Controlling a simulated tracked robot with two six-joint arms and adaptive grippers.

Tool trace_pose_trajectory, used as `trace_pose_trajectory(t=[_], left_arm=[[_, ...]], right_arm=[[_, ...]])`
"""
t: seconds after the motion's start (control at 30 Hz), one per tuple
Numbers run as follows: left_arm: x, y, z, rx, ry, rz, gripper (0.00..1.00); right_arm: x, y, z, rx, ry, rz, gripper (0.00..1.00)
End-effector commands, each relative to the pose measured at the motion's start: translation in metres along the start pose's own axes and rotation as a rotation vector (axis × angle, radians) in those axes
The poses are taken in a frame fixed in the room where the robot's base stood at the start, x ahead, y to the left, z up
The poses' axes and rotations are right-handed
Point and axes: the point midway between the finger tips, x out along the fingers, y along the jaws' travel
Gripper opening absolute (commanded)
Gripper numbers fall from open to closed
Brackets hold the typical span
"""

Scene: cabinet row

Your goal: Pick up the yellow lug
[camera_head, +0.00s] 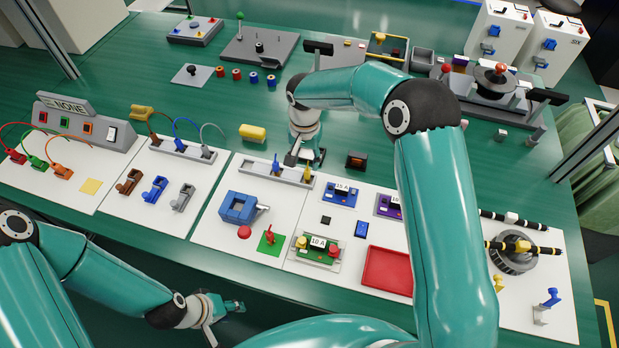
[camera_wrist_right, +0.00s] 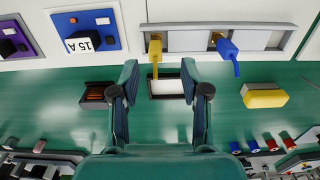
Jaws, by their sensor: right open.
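The yellow lug (camera_head: 307,174) stands in the right part of a grey rail (camera_head: 290,179), with a blue lug (camera_head: 276,164) to its left. In the right wrist view the yellow lug (camera_wrist_right: 155,52) hangs down from the rail, just beyond my right gripper (camera_wrist_right: 160,68). The right gripper's fingers are apart with nothing between them, and the lug lines up with the gap. In the head view my right gripper (camera_head: 304,157) is just behind the lug. My left gripper (camera_head: 232,307) is low at the front, off the table; its jaws are unclear.
A yellow block (camera_head: 253,133) lies left of the right gripper and a dark box (camera_head: 357,160) right of it. A blue vise (camera_head: 240,208) and circuit boards stand in front. In the wrist view a small pale tray (camera_wrist_right: 167,88) shows between the fingers.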

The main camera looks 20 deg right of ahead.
Motion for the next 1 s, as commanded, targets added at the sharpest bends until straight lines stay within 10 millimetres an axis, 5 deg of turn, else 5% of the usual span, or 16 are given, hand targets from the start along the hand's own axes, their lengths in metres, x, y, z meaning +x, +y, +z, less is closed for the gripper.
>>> trace_pose_trajectory(t=[0.3,0.6,0.9,1.0], left_arm=[[0.019,-0.007,0.000,0.000,0.000,0.000,0.40],[0.020,-0.007,0.000,0.000,0.000,0.000,0.40],[0.020,-0.007,0.000,0.000,0.000,0.000,0.40],[0.020,-0.007,0.000,0.000,0.000,0.000,0.40]], right_arm=[[0.044,0.006,0.003,0.001,-0.002,0.001,0.46],[0.049,0.006,0.003,0.001,-0.001,0.001,0.46],[0.049,0.006,0.003,0.002,-0.001,0.001,0.00],[0.048,0.006,0.003,0.002,-0.001,0.000,0.00]])
